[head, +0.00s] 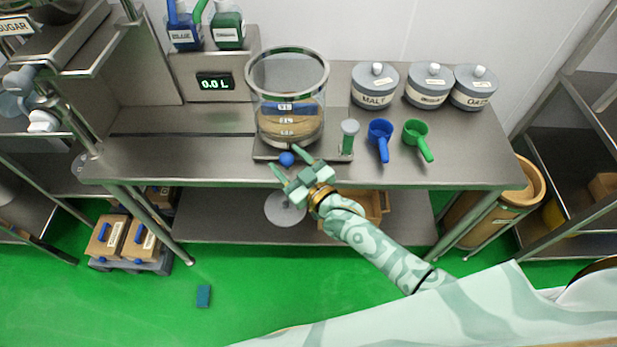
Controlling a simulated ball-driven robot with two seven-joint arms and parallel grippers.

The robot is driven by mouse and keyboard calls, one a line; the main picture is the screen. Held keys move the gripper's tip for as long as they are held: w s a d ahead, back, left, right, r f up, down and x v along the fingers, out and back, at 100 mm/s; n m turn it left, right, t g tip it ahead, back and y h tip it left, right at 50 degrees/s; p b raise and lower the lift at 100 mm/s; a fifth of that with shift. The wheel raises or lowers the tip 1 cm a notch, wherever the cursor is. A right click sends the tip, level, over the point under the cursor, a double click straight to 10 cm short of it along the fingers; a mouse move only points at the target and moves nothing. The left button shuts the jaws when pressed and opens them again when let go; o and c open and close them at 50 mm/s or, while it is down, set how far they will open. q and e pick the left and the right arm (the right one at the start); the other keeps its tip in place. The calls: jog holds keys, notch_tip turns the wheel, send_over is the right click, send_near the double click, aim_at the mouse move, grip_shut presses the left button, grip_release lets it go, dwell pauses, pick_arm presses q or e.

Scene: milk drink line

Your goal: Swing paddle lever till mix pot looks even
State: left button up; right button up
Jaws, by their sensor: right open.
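The mix pot (287,75) is a clear round vessel with a metal rim, standing on the steel table. Inside it a blue band sits above a tan-brown layer, with level marks on the wall, so the contents look uneven. A blue ball knob (286,158), which looks like the paddle lever's end, sticks out at the front of the pot's base. My right gripper (286,161) is open, with its fingers at either side of the knob in the picture. I cannot tell whether they touch it. My left gripper is out of view.
A green-based upright tube (348,138), a blue scoop (381,138) and a green scoop (417,138) are right of the pot. Lidded grey canisters (376,84) stand behind them. A display (215,82) reads 0.0 L. The table (180,150) is clear at left.

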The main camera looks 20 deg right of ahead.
jog(key=p+v, duration=0.1)
jog(key=v, duration=1.4)
jog(key=shift+p, duration=0.35)
jog(key=shift+s, duration=0.1)
jog(key=s+d+f+m+g+h, duration=0.15)
jog(key=s+d+f+g, duration=0.35)
jog(key=f, duration=0.7)
jog(key=s+d+f+g+h, duration=0.3)
jog(key=s+f, duration=0.3)
jog(key=f, duration=0.6)
jog(key=s+d+f+m+g+h+b, duration=0.1)
jog(key=s+f+g, duration=0.3)
jog(key=s, duration=0.8)
jog(key=s+d+f+g+h+b, duration=0.1)
jog(key=s+d+f+g, duration=0.1)
jog(key=s+f, duration=0.7)
jog(key=s+g, duration=0.1)
jog(key=s, duration=0.2)
jog(key=shift+f+m+g, duration=0.2)
jog(key=shift+m+g, duration=0.15)
jog(key=shift+g, duration=0.05)
jog(key=shift+d+h, duration=0.1)
jog(key=shift+h, duration=0.15)
